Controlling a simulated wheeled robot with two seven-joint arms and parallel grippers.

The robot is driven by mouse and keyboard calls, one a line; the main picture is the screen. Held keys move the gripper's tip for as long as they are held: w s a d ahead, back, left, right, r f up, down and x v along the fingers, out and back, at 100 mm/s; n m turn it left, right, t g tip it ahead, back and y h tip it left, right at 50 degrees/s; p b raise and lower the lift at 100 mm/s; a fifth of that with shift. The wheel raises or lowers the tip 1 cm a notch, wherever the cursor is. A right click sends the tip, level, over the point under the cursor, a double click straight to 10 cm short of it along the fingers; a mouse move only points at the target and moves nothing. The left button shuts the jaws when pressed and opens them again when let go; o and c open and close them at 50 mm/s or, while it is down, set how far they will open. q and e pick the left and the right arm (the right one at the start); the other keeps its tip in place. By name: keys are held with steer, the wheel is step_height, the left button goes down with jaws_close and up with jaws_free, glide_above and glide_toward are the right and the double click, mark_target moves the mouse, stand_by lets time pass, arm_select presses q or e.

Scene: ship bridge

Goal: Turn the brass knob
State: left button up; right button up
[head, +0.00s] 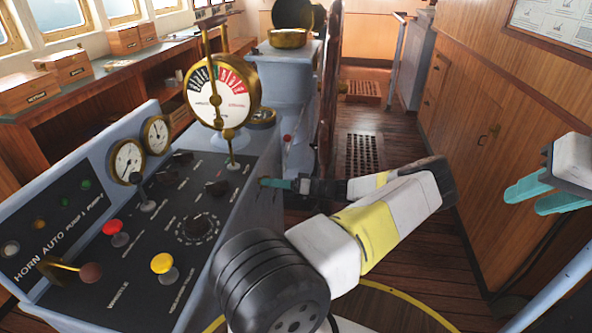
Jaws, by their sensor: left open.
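My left gripper (264,182) has teal fingers and reaches left to the right side wall of the blue-grey control console (255,205). Its jaws are open, and the fingertips are at or very close to that wall. A small brownish spot shows at the fingertips; it may be the brass knob, but it is too small and too covered to be sure. I cannot tell whether the fingers touch it or stand around it. My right gripper (524,202) is at the right edge, open and empty, far from the console, with its teal fingers apart.
The console top carries a brass-rimmed telegraph dial (222,92), two round gauges (127,160), a red button (111,228), a yellow button (162,263) and a brass lever (62,267). Wooden cabinets (500,100) line the right. Open wooden floor (450,240) lies between.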

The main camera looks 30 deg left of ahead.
arm_select(q)
steer(key=v, duration=0.7)
steer(key=shift+d, duration=0.4)
steer(key=s+d+r+m+t+h, duration=0.4)
steer(key=s+d+r+h, duration=0.2)
steer(key=r, duration=0.5)
steer(key=s+d+r+m+t+h, duration=0.4)
steer(key=s+d+r+h, duration=0.3)
steer(key=r, duration=0.4)
steer(key=s+d+r+m+t+h, duration=0.4)
steer(key=s+d+r, duration=0.4)
steer(key=r, duration=0.3)
steer(key=shift+s+d+m+h, duration=0.35)
steer(key=shift+m+h, duration=0.55)
steer(key=shift+h, duration=0.3)
